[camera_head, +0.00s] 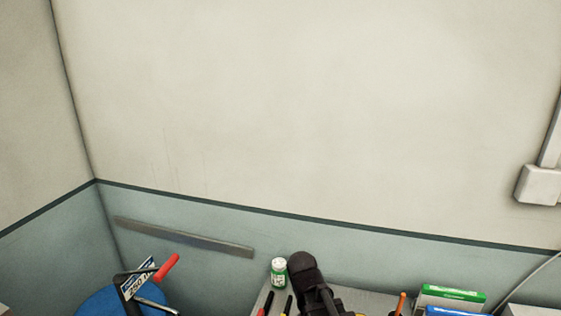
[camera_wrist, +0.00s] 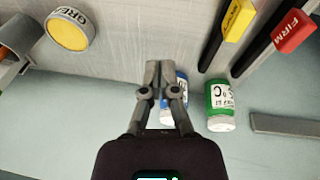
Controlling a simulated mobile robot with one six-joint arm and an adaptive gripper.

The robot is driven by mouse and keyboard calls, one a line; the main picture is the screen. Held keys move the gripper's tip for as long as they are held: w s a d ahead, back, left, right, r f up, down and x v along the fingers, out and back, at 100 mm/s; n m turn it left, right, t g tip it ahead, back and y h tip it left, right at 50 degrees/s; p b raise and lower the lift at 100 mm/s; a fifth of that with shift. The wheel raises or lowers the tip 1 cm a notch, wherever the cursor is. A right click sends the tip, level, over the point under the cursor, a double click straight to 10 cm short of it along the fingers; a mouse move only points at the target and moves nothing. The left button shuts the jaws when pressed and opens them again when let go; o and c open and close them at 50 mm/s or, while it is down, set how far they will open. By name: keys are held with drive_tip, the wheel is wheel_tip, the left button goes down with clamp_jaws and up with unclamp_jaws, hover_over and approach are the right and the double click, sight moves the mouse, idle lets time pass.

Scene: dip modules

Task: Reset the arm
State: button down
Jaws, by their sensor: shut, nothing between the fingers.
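My gripper (camera_wrist: 160,69) shows in the wrist view with its two grey fingers together and nothing between them. Its fingers partly cover a blue bottle with a white cap (camera_wrist: 178,100). A green bottle with a white cap (camera_wrist: 219,106) stands to the right of the fingers, apart from them. In the head view, a dark part of my arm rises at the bottom middle beside the green bottle (camera_head: 279,272). My fingers cannot be made out there.
In the wrist view, a grey bench top (camera_wrist: 120,40) holds a yellow-lidded round container (camera_wrist: 69,30) and black-handled tools with yellow (camera_wrist: 238,18) and red (camera_wrist: 295,31) tags. In the head view, a green box (camera_head: 453,293) lies at right and a red-handled item (camera_head: 166,267) at left.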

drive_tip(key=s+d+f+n+g+y, duration=0.1)
drive_tip(key=s+d, duration=0.3)
drive_tip(key=d, duration=0.5)
drive_tip(key=shift+s+f+n+g+y+b, duration=0.2)
drive_tip(key=shift+f+n+g+y+b, duration=0.1)
drive_tip(key=shift+b, duration=0.15)
